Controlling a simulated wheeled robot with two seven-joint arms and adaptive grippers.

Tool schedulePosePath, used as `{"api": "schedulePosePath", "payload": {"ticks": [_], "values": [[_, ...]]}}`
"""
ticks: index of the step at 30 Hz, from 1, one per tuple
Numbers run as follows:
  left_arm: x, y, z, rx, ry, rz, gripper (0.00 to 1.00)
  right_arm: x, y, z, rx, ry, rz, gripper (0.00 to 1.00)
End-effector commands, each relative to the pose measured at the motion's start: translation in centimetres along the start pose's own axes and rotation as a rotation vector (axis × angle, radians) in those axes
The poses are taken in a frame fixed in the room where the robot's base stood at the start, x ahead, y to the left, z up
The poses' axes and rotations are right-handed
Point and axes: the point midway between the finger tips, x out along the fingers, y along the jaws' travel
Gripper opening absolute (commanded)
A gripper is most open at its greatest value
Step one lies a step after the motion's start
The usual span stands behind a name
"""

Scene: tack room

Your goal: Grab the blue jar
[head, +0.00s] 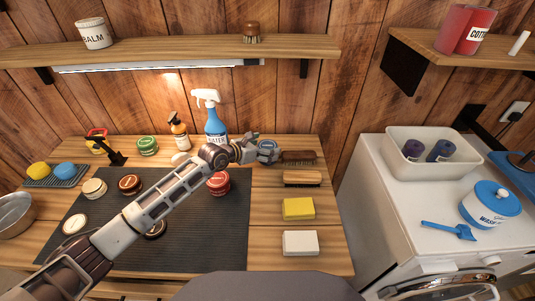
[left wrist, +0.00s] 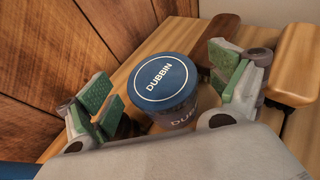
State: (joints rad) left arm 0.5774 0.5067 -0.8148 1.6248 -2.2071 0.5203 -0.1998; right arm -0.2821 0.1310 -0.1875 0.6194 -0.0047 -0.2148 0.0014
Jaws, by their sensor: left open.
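My left gripper (head: 256,150) is open around or just short of the jar, with one green-padded finger on each side. Gaps show between the pads and the lid. The jar's lower part is partly hidden by the gripper. My right gripper is in neither view.
A dark brush (head: 298,157) lies close right of the jar, with a second brush (head: 302,179) nearer. A blue spray bottle (head: 214,122) stands behind left. A red tin (head: 219,183) is on the dark mat (head: 205,245). A shelf (head: 180,50) overhangs the back.

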Motion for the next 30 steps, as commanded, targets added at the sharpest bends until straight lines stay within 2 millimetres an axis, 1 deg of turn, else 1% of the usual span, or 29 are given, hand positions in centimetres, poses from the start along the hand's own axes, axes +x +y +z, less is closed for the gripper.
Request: {"api": "schedulePosePath", "payload": {"ticks": [6,7,20,30], "values": [[-0.01,-0.01,-0.01,0.0,0.0,0.0,0.92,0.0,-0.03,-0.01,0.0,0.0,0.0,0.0],[-0.01,-0.01,-0.02,0.0,0.0,0.0,0.9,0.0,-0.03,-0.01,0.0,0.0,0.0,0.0],[-0.02,-0.01,-0.02,0.0,0.0,0.0,0.34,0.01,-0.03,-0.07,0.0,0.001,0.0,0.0],[-0.1,-0.05,0.18,0.0,-0.002,0.0,0.34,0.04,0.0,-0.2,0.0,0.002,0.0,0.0]]}}
